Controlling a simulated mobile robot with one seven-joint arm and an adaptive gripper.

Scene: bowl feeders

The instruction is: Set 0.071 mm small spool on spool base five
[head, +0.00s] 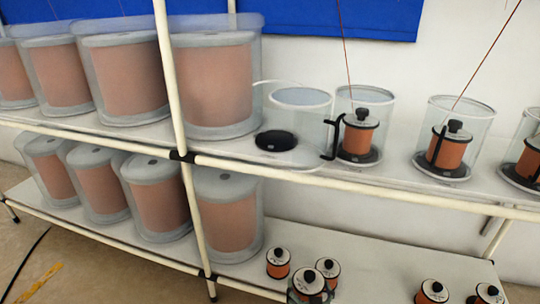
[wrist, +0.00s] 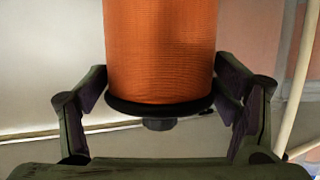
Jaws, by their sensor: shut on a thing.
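My gripper (wrist: 163,88) is shut on a small spool of orange copper wire (wrist: 162,45), with one finger on each side. The spool's dark end flange and a small knob show below the winding in the wrist view. In the head view, a small spool with a white top and black knob (head: 308,280) at the bottom edge has dark finger parts beside it and appears to be the held one. On the upper shelf, an empty black spool base (head: 276,140) sits by an open clear cover (head: 302,98). Labels and base numbers are not legible.
Clear pots with small spools (head: 358,138) (head: 448,148) stand right of the empty base, wires rising from two. Large spools in clear drums (head: 215,85) fill both shelves at left. Loose small spools (head: 278,263) (head: 432,292) stand on the lower shelf. A pale post (head: 168,70) crosses in front.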

